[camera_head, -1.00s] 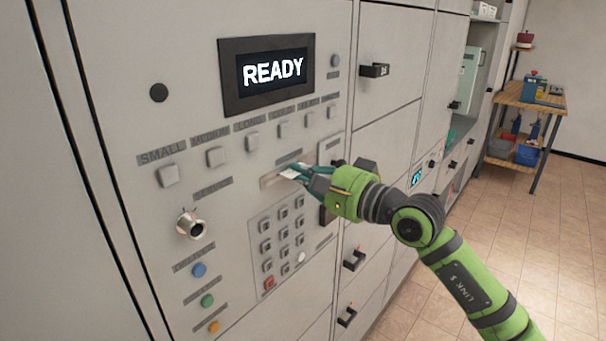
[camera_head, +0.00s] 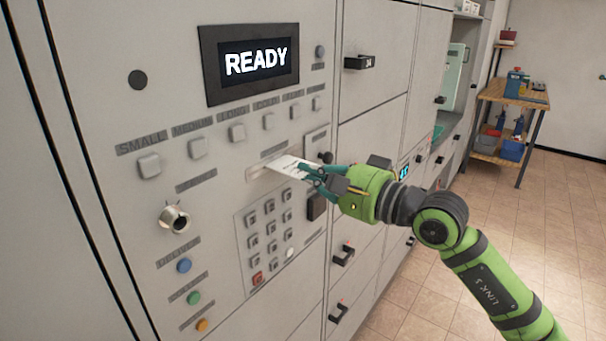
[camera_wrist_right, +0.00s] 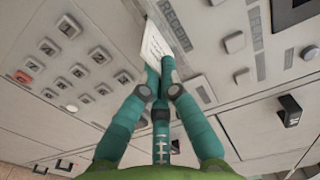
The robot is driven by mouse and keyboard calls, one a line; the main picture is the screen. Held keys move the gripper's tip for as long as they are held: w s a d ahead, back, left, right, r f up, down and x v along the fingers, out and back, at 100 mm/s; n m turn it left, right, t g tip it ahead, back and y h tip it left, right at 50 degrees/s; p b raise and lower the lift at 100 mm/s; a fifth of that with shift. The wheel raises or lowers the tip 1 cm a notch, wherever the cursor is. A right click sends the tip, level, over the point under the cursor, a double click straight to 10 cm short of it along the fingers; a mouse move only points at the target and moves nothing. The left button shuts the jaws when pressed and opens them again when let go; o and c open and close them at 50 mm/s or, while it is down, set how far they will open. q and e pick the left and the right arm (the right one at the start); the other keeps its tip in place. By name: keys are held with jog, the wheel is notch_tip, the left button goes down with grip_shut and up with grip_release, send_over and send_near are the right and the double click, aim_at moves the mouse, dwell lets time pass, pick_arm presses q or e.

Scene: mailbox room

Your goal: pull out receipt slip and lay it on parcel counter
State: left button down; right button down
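The white receipt slip (camera_head: 288,164) stands out from the slot plate (camera_head: 257,171) on the panel above the keypad. Its far end meets the slot; whether it is fully free of it I cannot tell. My right gripper (camera_head: 312,174) has its teal fingers closed on the slip's outer end. In the right wrist view the slip (camera_wrist_right: 154,50) shows between the fingertips (camera_wrist_right: 160,72), beside the label reading RECEIPT. My left gripper is out of view. A wooden-topped table (camera_head: 520,96) stands at the back right; I cannot tell if it is the parcel counter.
The panel holds a READY screen (camera_head: 253,62), a row of square buttons, a keypad (camera_head: 268,240), a protruding metal lock (camera_head: 175,218) and coloured buttons. Locker doors with black handles (camera_head: 342,255) line the wall to the right. The tiled floor (camera_head: 545,220) at right is clear.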

jog(key=shift+b+v, duration=1)
jog(key=shift+v, duration=1.15)
jog(key=shift+f, duration=0.1)
jog(key=s+d+f+m+t+h, duration=0.2)
jog(key=s+d+f, duration=0.5)
jog(key=f, duration=0.4)
jog(key=s+d+f+m+t+h, duration=0.3)
jog(key=s+d+f, duration=0.4)
jog(key=s+f, duration=0.2)
notch_tip(320, 180, down, 2)
jog(key=shift+d+f+h, duration=0.15)
jog(key=shift+d+h, duration=0.1)
jog(key=shift+h, duration=0.15)
jog(key=shift+d, duration=0.1)
